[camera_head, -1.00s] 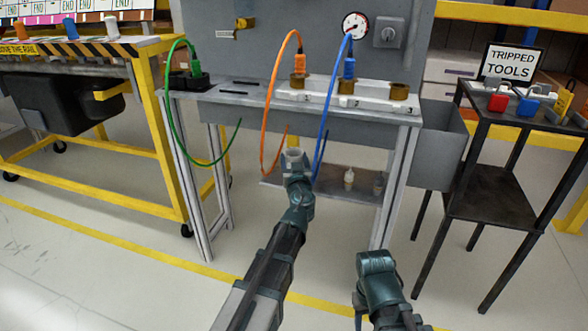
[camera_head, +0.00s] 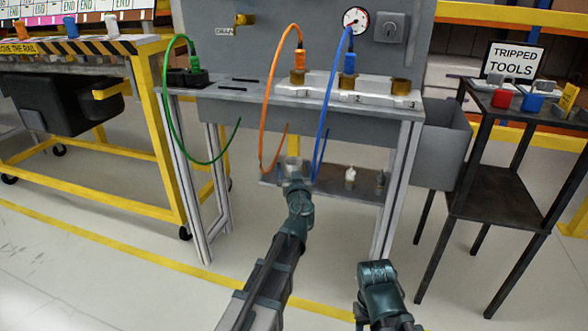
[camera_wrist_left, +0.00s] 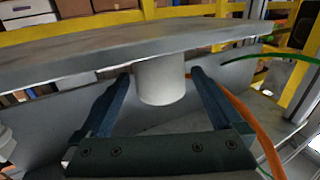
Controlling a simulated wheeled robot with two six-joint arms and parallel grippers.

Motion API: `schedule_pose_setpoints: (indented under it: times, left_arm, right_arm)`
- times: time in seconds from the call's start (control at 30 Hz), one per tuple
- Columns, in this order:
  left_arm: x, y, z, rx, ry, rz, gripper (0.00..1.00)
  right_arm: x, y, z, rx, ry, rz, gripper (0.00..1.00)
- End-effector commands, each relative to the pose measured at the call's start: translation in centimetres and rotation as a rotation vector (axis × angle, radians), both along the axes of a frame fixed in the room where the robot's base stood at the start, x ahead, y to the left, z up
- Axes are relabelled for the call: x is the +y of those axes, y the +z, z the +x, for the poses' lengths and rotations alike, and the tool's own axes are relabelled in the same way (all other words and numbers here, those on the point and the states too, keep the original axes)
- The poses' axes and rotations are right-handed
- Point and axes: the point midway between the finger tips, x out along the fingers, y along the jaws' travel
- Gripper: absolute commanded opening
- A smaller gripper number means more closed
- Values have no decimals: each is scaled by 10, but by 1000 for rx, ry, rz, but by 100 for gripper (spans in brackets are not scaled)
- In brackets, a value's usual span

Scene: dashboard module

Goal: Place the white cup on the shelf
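The white cup (camera_head: 293,163) is at the tip of my left gripper (camera_head: 294,173), by the left part of the low shelf (camera_head: 331,192) under the workbench. In the left wrist view the cup (camera_wrist_left: 161,80) is between the two blue-grey fingers (camera_wrist_left: 161,76). Narrow gaps show on both sides of it, so the gripper looks open around it. In that view one end of the cup meets the edge of a grey slab (camera_wrist_left: 70,62). Whether the cup rests fully on the shelf I cannot tell. My right gripper is not in view; only part of that arm shows.
A small white item (camera_head: 350,177) and a dark one (camera_head: 381,179) stand on the shelf to the right. An orange cable (camera_head: 264,125) and a blue cable (camera_head: 329,110) hang close to my left gripper. A dark side table (camera_head: 490,190) stands at right.

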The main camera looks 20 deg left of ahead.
Motion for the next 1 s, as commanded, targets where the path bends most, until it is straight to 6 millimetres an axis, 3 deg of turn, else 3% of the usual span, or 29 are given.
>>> schedule_pose_setpoints:
  times: [0.33,0.7,1.0]
  left_arm:
    - [0,7,0,0,0,0,99]
    - [-25,3,-72,0,-2,0,99]
    - [-40,3,-108,0,-1,0,99]
  right_arm:
    - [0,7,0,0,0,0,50]
    - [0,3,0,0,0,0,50]
    - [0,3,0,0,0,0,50]
